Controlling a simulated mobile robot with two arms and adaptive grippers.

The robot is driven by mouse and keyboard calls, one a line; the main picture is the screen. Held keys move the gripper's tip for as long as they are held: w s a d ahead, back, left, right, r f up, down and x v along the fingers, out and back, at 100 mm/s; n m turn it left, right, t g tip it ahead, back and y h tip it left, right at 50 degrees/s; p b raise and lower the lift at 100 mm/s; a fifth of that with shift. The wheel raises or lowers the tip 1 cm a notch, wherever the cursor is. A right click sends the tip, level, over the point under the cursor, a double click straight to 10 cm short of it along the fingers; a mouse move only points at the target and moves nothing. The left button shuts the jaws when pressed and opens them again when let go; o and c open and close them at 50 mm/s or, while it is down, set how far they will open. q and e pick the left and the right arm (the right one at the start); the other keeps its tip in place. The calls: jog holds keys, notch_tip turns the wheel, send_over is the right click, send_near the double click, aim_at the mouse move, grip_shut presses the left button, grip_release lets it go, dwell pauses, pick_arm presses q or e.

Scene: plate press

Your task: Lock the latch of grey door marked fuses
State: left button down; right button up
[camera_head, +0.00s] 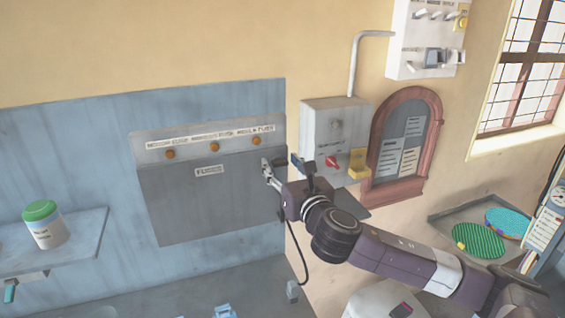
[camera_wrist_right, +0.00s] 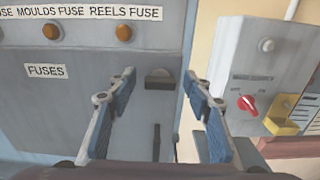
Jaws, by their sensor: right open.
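The grey door (camera_head: 205,205) with a white FUSES label (camera_head: 209,170) is on the wall panel left of centre in the head view. It looks closed. In the wrist view the door (camera_wrist_right: 60,110) fills the left side, and a dark half-round latch piece (camera_wrist_right: 159,78) sits near its right edge. A dark upright bar (camera_wrist_right: 157,140) shows below it. My right gripper (camera_head: 272,172) is at the door's right edge. In the wrist view its open, empty fingers (camera_wrist_right: 159,88) stand either side of the latch, with no visible contact. My left gripper is not in view.
Orange lamps (camera_head: 214,147) line the strip above the door. A grey box (camera_head: 335,118) with a red knob (camera_head: 331,162) and yellow part (camera_head: 359,165) stands close right of my gripper. A shelf with a green-lidded jar (camera_head: 44,224) is at left.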

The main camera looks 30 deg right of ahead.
jog(key=c, duration=1.1)
jog(key=shift+c, duration=0.2)
jog(key=shift+m, duration=0.4)
jog(key=m, duration=0.3)
jog(key=shift+f+m, duration=0.1)
jog(key=shift+m, duration=0.2)
jog(key=m, duration=0.4)
jog(key=shift+d+m, duration=0.15)
jog(key=shift+m, duration=0.15)
jog(key=m, duration=0.4)
jog(key=shift+f, duration=0.1)
jog(key=shift+m, duration=2.5)
jog(key=shift+f, duration=0.1)
